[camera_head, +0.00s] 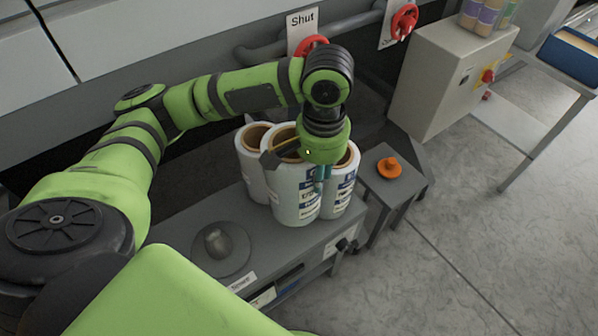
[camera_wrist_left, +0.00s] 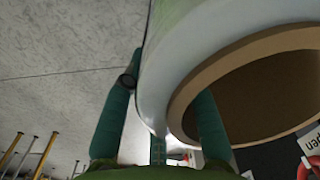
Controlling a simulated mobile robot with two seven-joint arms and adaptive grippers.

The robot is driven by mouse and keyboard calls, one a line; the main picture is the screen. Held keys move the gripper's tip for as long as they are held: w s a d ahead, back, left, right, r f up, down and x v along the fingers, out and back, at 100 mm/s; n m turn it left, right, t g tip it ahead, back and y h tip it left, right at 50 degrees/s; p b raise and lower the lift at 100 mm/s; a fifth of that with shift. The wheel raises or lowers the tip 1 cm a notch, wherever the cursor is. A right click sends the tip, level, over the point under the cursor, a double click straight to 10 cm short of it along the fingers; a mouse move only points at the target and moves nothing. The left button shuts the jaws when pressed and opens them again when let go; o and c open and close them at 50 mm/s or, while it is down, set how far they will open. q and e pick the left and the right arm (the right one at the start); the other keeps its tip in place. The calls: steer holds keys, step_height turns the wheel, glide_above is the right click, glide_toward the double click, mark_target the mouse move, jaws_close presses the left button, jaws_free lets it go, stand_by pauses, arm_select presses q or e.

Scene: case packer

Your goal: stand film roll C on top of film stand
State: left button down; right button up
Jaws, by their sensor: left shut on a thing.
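Three white film rolls with brown cores stand close together in the head view: a front roll (camera_head: 292,198), a left roll (camera_head: 250,170) and a right roll (camera_head: 346,180). Their letters are too small to read. My left gripper (camera_head: 318,170) is at the top of the group, shut on a roll, apparently the front one. In the left wrist view, the held roll (camera_wrist_left: 190,45) is close, with one teal finger outside it and one at its open core. The rolls' bases are partly hidden. I cannot tell which surface is the film stand. My right gripper is not seen.
A grey bench (camera_head: 275,245) lies under the rolls, with a round disc and grey dome (camera_head: 218,245) at its near left. A small grey table with an orange knob (camera_head: 389,167) stands right. A grey control box (camera_head: 450,75) is behind. Open floor lies right.

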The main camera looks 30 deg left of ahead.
mark_target(316, 205)
arm_select(q)
step_height(316, 205, down, 12)
steer(key=shift+w+b, duration=0.1)
steer(key=shift+b, duration=0.65)
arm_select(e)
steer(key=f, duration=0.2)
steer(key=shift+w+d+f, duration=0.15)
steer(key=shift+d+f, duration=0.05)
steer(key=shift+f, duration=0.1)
arm_select(q)
steer(key=c, duration=1)
jaws_free()
steer(key=shift+f, duration=0.15)
steer(key=shift+r, duration=0.2)
step_height(316, 205, up, 12)
steer(key=shift+d+f+p, duration=0.1)
steer(key=shift+p, duration=0.35)
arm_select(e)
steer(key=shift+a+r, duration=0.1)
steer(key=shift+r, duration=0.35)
